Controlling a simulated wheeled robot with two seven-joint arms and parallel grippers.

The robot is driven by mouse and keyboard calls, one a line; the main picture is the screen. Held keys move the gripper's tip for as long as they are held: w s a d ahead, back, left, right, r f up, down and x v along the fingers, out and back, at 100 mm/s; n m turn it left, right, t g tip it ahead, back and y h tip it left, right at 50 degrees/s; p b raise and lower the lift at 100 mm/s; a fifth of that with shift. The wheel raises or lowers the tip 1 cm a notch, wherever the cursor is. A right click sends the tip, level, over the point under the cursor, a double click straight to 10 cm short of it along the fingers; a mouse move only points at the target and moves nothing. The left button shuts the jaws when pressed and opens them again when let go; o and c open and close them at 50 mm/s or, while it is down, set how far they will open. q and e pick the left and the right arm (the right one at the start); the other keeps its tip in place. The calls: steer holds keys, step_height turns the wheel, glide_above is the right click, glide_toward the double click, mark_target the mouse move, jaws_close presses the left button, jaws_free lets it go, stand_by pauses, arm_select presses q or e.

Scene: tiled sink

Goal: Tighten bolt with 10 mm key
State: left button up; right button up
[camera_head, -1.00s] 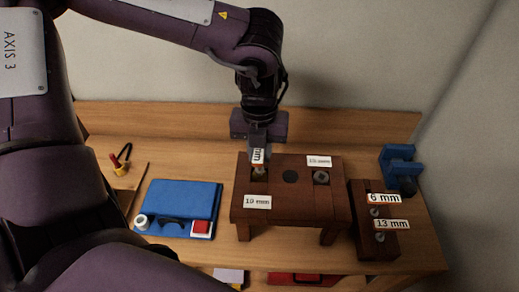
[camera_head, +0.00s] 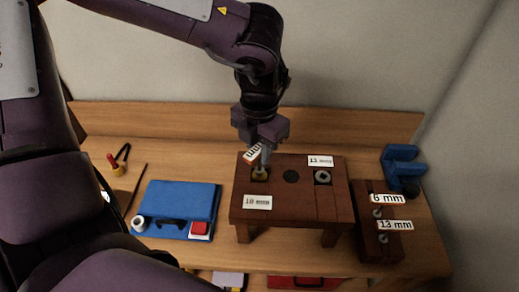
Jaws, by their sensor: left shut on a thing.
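A dark red-brown wooden block (camera_head: 290,210) on legs stands on the bench. At its left is a bolt (camera_head: 259,174) with a "10 mm" label (camera_head: 257,202) in front. At its right is another bolt (camera_head: 322,177) with a label that looks like "13 mm" behind it. My left gripper (camera_head: 266,144) is above the left bolt, shut on a key whose white label (camera_head: 252,152) is tilted. The key's lower end is at or just above the left bolt; I cannot tell if they touch. My right gripper does not show.
A wooden key holder (camera_head: 366,228) with "6 mm" and "13 mm" labels stands right of the block. A blue vise-like tool (camera_head: 402,166) is at the back right. A blue case (camera_head: 180,203) lies on the left. Red-handled pliers (camera_head: 117,161) lie farther left.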

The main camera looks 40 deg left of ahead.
arm_select(q)
steer(key=m, duration=0.3)
steer(key=shift+w+b, duration=0.1)
steer(key=shift+b, duration=0.3)
steer(key=m, duration=0.3)
steer(key=shift+r, duration=0.1)
steer(key=o, duration=1)
steer(key=shift+r+p, duration=2.05)
steer(key=shift+r, duration=1.4)
